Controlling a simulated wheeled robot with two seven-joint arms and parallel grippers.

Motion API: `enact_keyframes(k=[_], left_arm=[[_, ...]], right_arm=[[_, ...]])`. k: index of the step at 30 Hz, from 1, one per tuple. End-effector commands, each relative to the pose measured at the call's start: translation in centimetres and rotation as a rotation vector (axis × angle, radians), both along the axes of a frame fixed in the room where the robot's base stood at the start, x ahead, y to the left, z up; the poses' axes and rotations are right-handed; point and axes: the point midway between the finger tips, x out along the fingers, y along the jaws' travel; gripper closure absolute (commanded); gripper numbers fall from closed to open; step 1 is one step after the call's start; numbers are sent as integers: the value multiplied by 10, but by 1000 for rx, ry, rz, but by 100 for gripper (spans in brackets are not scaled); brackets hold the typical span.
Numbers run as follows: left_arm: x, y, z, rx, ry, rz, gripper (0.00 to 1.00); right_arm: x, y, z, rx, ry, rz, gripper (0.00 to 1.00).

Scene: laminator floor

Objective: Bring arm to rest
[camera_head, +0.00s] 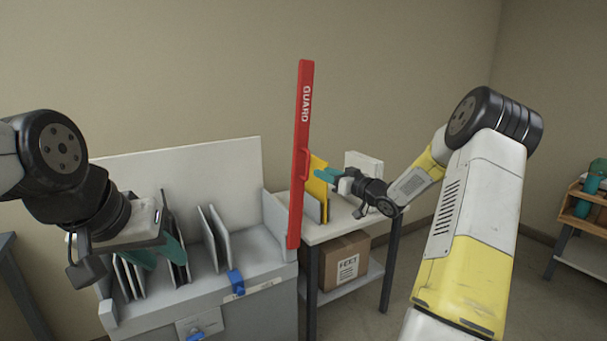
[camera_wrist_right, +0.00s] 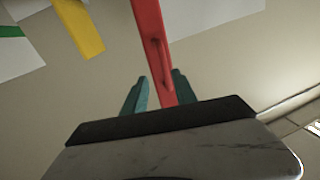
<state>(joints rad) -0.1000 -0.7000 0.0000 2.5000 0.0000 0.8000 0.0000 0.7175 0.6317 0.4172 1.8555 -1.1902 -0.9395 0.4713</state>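My left gripper (camera_head: 160,254) points down into the slotted grey machine (camera_head: 262,262), among several upright thin plates (camera_head: 215,238). Its teal fingers are partly hidden by its body and the plates, so I cannot tell whether they hold one. My right gripper (camera_head: 326,174) is just right of the handle on the tall upright red guard (camera_head: 302,110), with its arm reaching in from the right. In the right wrist view its teal fingers (camera_wrist_right: 158,92) are spread apart, with the red guard (camera_wrist_right: 148,20) showing between and beyond them. I see no contact with the handle.
A side table (camera_head: 335,228) right of the machine holds a yellow piece (camera_head: 317,184) and a white block (camera_head: 364,165). A cardboard box (camera_head: 343,262) sits on its lower shelf. Floor between is clear.

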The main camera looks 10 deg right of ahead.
Motion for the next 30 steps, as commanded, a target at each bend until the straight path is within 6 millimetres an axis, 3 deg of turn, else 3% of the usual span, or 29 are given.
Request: enact_keyframes(k=[6,11,14,20,27,30], left_arm=[[0,0,0,0,0,0,64],[0,0,0,0,0,0,64],[0,0,0,0,0,0,64],[0,0,0,0,0,0,64],[0,0,0,0,0,0,64],[0,0,0,0,0,0,64]], right_arm=[[-7,16,30,-158,96,-117,66],[-43,20,59,-308,235,-276,66],[-82,19,75,-365,329,-366,66],[-188,26,89,-397,542,-477,66],[-333,58,70,-328,815,-422,66],[-377,74,60,-297,898,-359,66]])
